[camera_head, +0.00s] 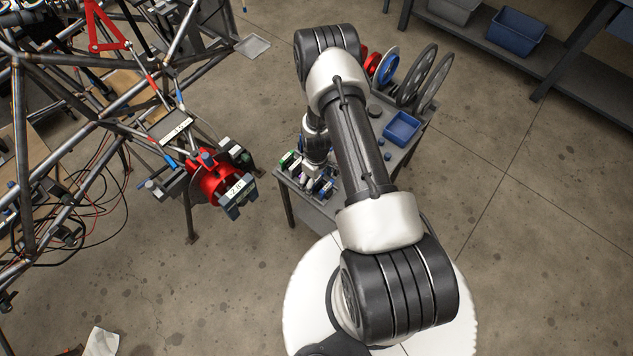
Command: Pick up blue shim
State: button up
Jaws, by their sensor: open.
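Several small blocks and plates in white, green, black and blue stand close together at the left end of a grey work cart (311,204). A small blue piece (326,189) shows among them. It may be the blue shim, but it is too small to tell. My gripper (318,160) points down over this end of the cart, just behind these pieces in the picture. It is open. Its fingertips are small and partly lost among the pieces, so I cannot tell whether it touches any. My arm covers the middle of the cart.
On the cart's right side are a blue bin (402,127), a blue-rimmed disc (387,68) and grey wheels (416,75). A tube chassis (75,100) with a red clamped unit (212,178) stands at left. A shelf (490,52) holds bins at upper right. Open floor lies right.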

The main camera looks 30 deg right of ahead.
jog(key=shift+f, duration=0.2)
jog(key=shift+c, duration=0.5)
jog(key=c, duration=0.9)
